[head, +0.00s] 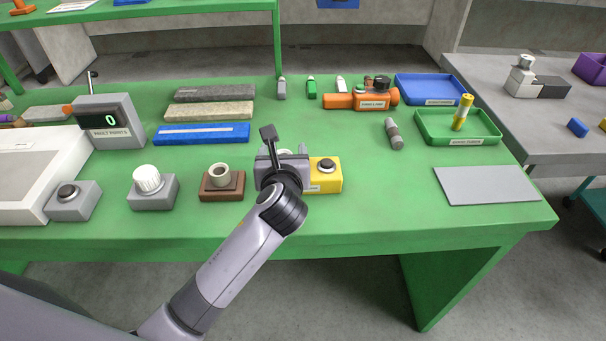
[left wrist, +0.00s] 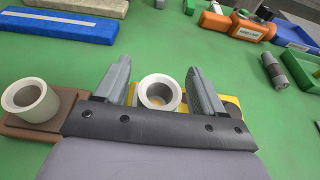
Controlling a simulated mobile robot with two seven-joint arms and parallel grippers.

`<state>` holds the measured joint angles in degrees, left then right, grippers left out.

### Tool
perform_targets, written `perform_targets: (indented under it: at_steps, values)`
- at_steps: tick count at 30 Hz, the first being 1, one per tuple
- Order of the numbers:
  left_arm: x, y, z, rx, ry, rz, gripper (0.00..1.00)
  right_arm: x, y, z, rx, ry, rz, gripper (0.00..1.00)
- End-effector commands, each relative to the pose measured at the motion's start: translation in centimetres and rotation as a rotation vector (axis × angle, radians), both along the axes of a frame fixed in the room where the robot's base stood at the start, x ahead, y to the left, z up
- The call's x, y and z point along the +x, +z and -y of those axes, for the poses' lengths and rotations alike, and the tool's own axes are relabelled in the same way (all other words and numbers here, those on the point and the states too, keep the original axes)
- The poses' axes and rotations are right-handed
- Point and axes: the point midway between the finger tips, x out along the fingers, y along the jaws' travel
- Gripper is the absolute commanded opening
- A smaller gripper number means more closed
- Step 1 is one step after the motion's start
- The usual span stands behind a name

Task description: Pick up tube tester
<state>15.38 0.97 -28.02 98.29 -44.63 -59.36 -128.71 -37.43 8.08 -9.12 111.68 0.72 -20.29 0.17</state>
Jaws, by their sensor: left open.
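The yellow box (head: 331,182) with a dark round button on top and a white label on its front seems to be the tube tester; its label is too small to read. My left gripper (head: 284,151) hides its left part in the head view. In the left wrist view a white round socket (left wrist: 160,90) stands on the yellow box, between the fingers of my left gripper (left wrist: 158,70). The fingers are open, one on each side of the socket, with gaps showing. My right gripper is not in view.
A brown block with a white cup (head: 220,177) stands close on the left, then a grey block with a white knob (head: 148,180). A blue bar (head: 202,133) lies behind. A grey cylinder (head: 394,134) and a green tray (head: 425,133) lie right.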

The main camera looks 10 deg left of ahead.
Motion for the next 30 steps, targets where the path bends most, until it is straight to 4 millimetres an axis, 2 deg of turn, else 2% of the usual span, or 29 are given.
perform_targets:
  at_steps: [8,10,14,15,25,30]
  values:
    - [0.3,-0.1,-0.1,-0.001,-0.001,-0.001,0.69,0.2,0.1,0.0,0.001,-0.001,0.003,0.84]
    - [0.3,-0.1,-0.1,-0.001,-0.001,-0.001,0.53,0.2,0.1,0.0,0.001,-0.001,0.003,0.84]
    - [0.3,-0.1,-0.1,-0.001,-0.001,-0.001,0.11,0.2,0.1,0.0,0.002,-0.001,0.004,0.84]
    - [0.3,-0.1,-0.1,-0.001,-0.001,-0.001,0.07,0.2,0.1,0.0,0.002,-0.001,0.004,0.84]
    - [0.3,0.3,-0.1,-0.002,0.000,0.003,0.07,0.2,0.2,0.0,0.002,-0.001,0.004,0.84]
    - [0.4,2.2,-0.1,-0.001,0.000,0.007,0.07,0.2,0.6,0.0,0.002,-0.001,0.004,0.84]
